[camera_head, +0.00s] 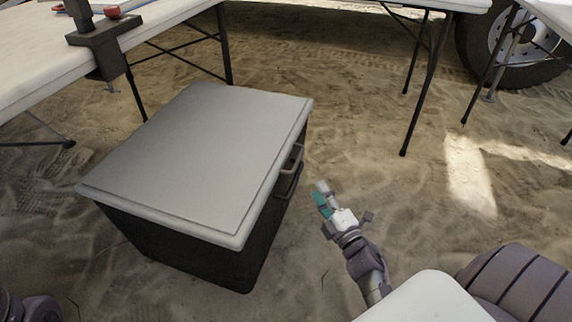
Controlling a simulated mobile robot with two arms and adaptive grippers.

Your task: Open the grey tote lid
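The tote (170,245) stands on the sandy ground left of centre, with a black body. Its flat grey lid (205,150) lies shut on top. A dark handle or latch (290,172) shows on its right side. My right gripper (321,193), with a white part and a teal part at its tip, is just right of the tote near that handle, apart from it in the picture. I cannot tell whether its fingers are open or shut. Only a part of my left arm shows at the bottom left corner; the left gripper is out of view.
A white folding table (40,60) stands at the upper left, with a dark clamp-like stand (104,40) and a red item (112,12) on it. More tables (440,5) and a vehicle wheel (512,45) are at the back right. Open sand lies right of the tote.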

